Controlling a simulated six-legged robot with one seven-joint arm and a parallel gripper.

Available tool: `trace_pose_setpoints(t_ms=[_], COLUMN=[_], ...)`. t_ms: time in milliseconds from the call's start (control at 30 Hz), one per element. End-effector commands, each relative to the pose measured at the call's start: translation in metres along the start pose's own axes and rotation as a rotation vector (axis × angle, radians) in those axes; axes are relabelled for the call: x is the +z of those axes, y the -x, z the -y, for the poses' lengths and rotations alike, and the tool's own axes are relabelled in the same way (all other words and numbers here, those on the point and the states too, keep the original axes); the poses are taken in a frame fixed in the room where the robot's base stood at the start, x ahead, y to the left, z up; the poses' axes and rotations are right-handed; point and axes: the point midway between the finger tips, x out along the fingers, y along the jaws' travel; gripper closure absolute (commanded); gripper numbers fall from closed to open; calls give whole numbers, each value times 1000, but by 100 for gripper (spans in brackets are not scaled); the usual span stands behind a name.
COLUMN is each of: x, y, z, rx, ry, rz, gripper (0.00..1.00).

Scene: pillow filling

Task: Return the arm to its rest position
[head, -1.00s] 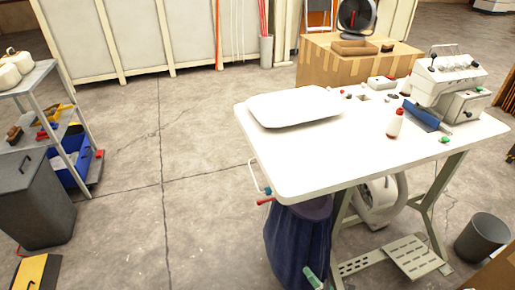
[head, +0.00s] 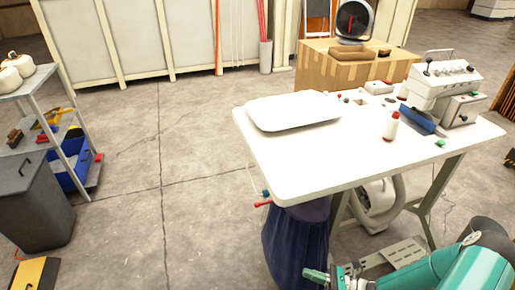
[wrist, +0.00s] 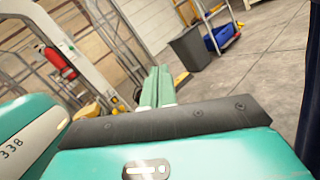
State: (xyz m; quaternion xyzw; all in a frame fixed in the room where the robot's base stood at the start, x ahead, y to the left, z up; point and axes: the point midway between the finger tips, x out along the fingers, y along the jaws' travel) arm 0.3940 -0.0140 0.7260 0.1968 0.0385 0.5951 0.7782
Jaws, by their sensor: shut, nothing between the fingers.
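My gripper (head: 312,275) is low in the head view, in front of the table and below the height of its top, with its fingers pointing left. Its teal fingers also show in the wrist view (wrist: 156,87), pressed together with nothing between them. My teal arm fills the lower right corner of the head view and hides part of the table's stand. A white pillow (head: 293,110) lies flat on the white sewing table (head: 345,160), well away from the gripper.
A dark blue bag (head: 293,240) hangs under the table near my fingers. A sewing machine (head: 445,85) stands at the table's right end. A grey bin (head: 35,205) and shelf cart (head: 65,110) are at left; open floor (head: 170,170) lies between.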

Motion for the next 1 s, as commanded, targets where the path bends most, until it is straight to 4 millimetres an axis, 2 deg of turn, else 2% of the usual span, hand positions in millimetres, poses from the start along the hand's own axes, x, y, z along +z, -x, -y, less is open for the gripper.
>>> trace_pose_setpoints(t_ms=[33,400,1000], x=[10,66,173], y=[-2,-9,-27], z=[-4,-41,-105], rx=[38,311,721], ry=[41,346,935], rz=[-71,-525,-1142], gripper=[100,100,100])
